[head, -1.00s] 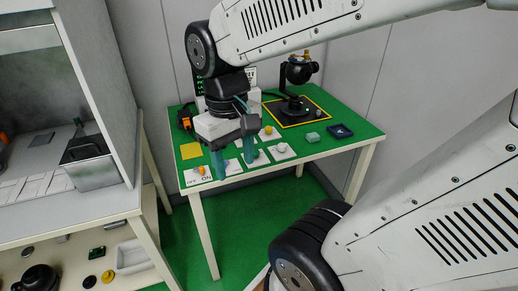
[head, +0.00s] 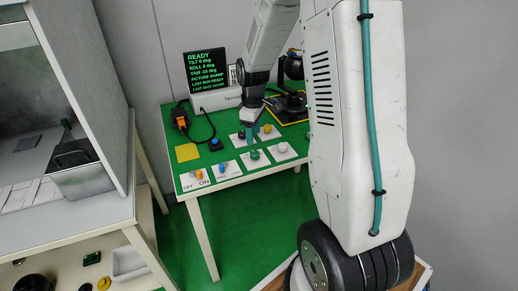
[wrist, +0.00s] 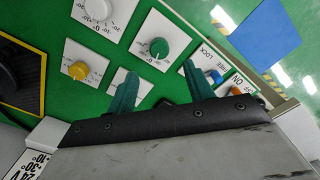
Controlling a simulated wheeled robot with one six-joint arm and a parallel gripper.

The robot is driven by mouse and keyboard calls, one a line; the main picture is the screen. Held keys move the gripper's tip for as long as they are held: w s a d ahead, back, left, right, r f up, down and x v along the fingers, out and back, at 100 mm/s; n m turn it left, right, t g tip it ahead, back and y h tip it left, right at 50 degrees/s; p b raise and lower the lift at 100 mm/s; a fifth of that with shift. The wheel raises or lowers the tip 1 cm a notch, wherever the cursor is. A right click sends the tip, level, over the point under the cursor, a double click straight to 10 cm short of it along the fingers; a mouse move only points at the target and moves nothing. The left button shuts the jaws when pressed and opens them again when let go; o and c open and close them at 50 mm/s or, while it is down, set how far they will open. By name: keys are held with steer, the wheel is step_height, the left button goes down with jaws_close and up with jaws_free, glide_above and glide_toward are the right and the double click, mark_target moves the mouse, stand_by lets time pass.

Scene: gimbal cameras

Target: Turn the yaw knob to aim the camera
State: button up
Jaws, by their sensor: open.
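Several knobs on white plates stand on the green table: a green knob (head: 254,155), a white knob (head: 282,148), a yellow knob (head: 267,129) and a blue knob (head: 222,168). I cannot read which is labelled yaw. My gripper (head: 250,132) is open, pointing down over the plates behind the green knob. In the wrist view, its teal fingers (wrist: 160,72) are apart, with the green knob (wrist: 158,47) beyond the gap between them. The left finger hides the knob on another plate (wrist: 117,76). The gimbal camera (head: 292,68) is partly behind my arm.
A screen (head: 206,70) shows READY and a yaw reading that looks like -25 deg. An orange OFF/ON switch (head: 198,174) sits at the table's front left. A blue button box (head: 215,144) and yellow square (head: 187,152) lie nearby. A bench (head: 75,215) stands left.

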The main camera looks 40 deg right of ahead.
mark_target(255, 153)
step_height(255, 153, down, 8)
steer(key=shift+s+d+r, duration=0.1)
steer(key=shift+d, duration=0.05)
stand_by(0.3)
steer(key=c, duration=1)
